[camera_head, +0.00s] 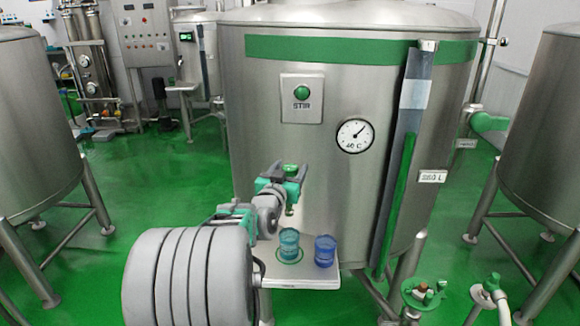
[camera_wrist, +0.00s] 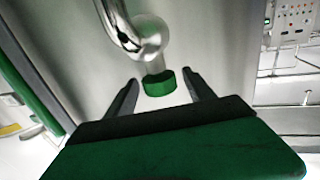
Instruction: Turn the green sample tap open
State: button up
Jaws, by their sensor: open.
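The green sample tap (camera_head: 291,168) is on the front of the steel tank (camera_head: 350,80). In the wrist view its green knob (camera_wrist: 159,84) sits at the end of a bent, shiny metal pipe (camera_wrist: 118,22). My gripper (camera_head: 288,178) is at the tap with its fingers spread. In the wrist view the fingers of my gripper (camera_wrist: 160,88) stand on either side of the knob, with visible gaps. My gripper hides part of the tap body in the head view.
Below the tap, a small shelf (camera_head: 300,280) holds a teal cup (camera_head: 289,247) and a blue cup (camera_head: 325,252) side by side. A STIR button panel (camera_head: 302,99) and a dial gauge (camera_head: 355,135) are above on the tank. Green floor is free to the left.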

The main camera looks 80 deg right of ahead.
jog(key=shift+d, duration=0.15)
grip_shut()
dwell(0.6)
